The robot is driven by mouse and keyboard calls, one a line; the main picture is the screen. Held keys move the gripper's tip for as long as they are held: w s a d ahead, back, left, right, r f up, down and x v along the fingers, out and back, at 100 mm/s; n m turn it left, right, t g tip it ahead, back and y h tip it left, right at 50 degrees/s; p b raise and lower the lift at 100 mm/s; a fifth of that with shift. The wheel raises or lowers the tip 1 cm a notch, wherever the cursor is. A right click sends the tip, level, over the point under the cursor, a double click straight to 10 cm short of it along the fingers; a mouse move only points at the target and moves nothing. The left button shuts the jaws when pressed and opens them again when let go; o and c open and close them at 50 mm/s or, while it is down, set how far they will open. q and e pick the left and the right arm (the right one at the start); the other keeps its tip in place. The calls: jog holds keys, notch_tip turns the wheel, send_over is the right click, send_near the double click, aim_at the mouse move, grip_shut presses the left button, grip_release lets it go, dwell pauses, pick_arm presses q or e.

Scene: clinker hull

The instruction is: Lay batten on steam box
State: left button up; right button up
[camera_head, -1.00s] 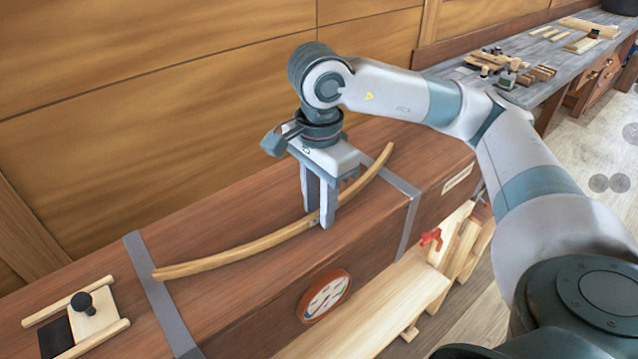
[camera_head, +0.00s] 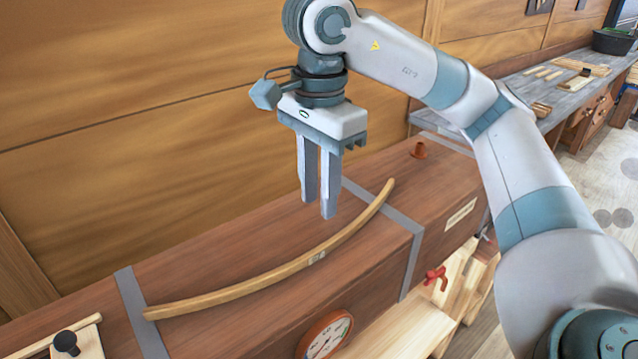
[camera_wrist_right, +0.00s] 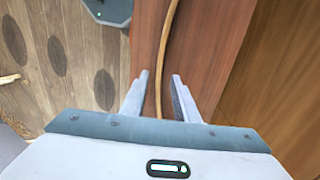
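The batten (camera_head: 262,280), a long curved strip of light wood, lies on top of the reddish-brown steam box (camera_head: 225,300). It reaches from the left grey strap across to the right one. My right gripper (camera_head: 318,211) hangs above the box, behind and above the batten's middle, clear of it. Its two fingers are apart with nothing between them. In the right wrist view the batten (camera_wrist_right: 167,50) runs away below the open fingers (camera_wrist_right: 160,78), and the box top (camera_wrist_right: 200,45) shows beneath. My left gripper is not in view.
A sliding lid with a black knob (camera_head: 66,342) is at the left end. A small brown plug (camera_head: 419,150) stands at the far right end. A workbench (camera_head: 560,85) is behind right.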

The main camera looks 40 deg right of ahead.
jog(key=shift+r, duration=0.85)
